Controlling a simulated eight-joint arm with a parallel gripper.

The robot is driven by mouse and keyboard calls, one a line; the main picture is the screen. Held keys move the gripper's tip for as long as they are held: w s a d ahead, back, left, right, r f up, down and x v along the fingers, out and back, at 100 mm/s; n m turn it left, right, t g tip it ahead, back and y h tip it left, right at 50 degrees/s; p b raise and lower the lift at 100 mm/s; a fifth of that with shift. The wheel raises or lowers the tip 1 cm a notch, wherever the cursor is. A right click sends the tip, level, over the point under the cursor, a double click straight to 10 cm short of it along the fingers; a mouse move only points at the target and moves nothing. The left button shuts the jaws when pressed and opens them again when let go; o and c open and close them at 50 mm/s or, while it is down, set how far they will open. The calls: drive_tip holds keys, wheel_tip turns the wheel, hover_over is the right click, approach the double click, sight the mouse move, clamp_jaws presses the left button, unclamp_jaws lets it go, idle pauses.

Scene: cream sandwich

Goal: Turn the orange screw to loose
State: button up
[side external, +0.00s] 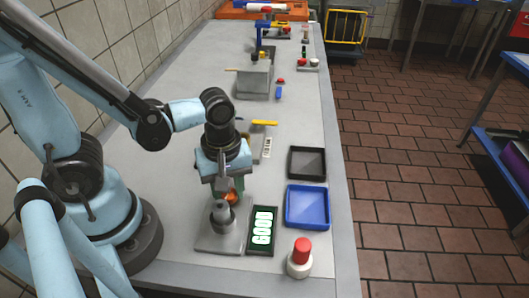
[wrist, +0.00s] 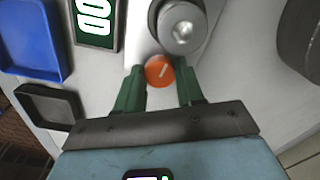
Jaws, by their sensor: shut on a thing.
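The orange screw (wrist: 160,70) shows in the wrist view as a round orange head with a short white line that runs from lower left to upper right. In the side external view, a small part of the orange screw (side external: 231,197) shows behind the grey metal post (side external: 222,214). My gripper (wrist: 160,78) has its two green fingers on either side of the orange head, shut on it. In the side external view my gripper (side external: 230,188) points down over the fixture, and its fingertips are partly hidden.
A sign reading GOOD (side external: 262,230) lies right of the fixture. A blue tray (side external: 307,223), a black tray (side external: 289,163) and a red-topped button (side external: 301,250) stand further right, near the table edge. A yellow-handled tool (side external: 264,122) and a grey box (side external: 253,82) are behind.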

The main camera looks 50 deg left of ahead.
sight(229, 194)
drive_tip(key=shift+n, duration=0.9)
drive_tip(key=o, duration=1)
drive_tip(key=shift+o, duration=0.2)
wheel_tip(229, 194, up, 12)
idle(0.5)
